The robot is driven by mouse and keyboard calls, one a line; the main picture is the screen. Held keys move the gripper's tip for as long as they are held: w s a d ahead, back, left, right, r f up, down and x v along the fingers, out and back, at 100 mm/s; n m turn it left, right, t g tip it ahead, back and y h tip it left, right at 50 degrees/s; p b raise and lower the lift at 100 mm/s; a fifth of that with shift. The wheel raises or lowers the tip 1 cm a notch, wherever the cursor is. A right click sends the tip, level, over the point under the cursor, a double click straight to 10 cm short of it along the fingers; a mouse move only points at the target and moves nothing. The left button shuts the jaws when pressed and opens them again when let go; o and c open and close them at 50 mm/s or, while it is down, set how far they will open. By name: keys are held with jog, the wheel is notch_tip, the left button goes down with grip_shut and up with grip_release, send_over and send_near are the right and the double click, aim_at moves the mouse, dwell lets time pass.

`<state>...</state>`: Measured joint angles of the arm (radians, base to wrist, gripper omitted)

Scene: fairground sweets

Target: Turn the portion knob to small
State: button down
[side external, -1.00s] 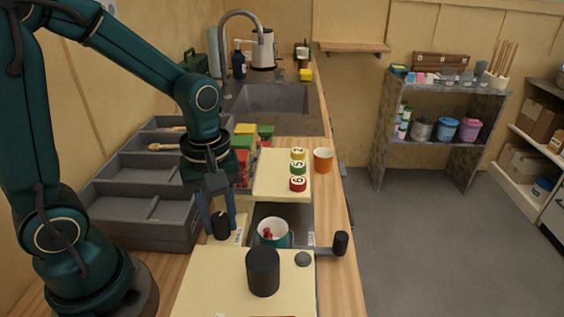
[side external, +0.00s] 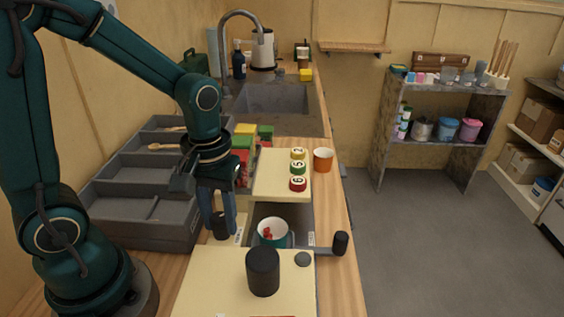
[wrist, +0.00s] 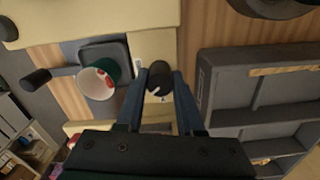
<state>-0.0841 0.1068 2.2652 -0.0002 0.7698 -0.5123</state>
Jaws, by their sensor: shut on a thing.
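The portion knob (side external: 220,226) is a small black cylinder standing on the cream machine, left of the cup in the side view. In the wrist view the knob (wrist: 158,74) shows a white pointer line on its top. My gripper (side external: 219,232) points down with one blue finger on each side of the knob, shut on it. The wrist view also shows my gripper (wrist: 159,85) around the knob. A small white label (side external: 239,236) lies beside the knob; its marks are too small to read, so the small setting cannot be made out.
A teal cup (side external: 272,241) with red sweets stands right of the knob. A black-ended lever (side external: 341,243) sticks out to the right. A large black cylinder (side external: 262,272) stands in front. The grey compartment tray (side external: 150,242) is close on the left.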

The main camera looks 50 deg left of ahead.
aim_at(220, 216)
jog(key=m, duration=0.4)
jog(key=shift+m, duration=1.9)
jog(key=c, duration=0.5)
grip_release()
jog(key=shift+r, duration=2.6)
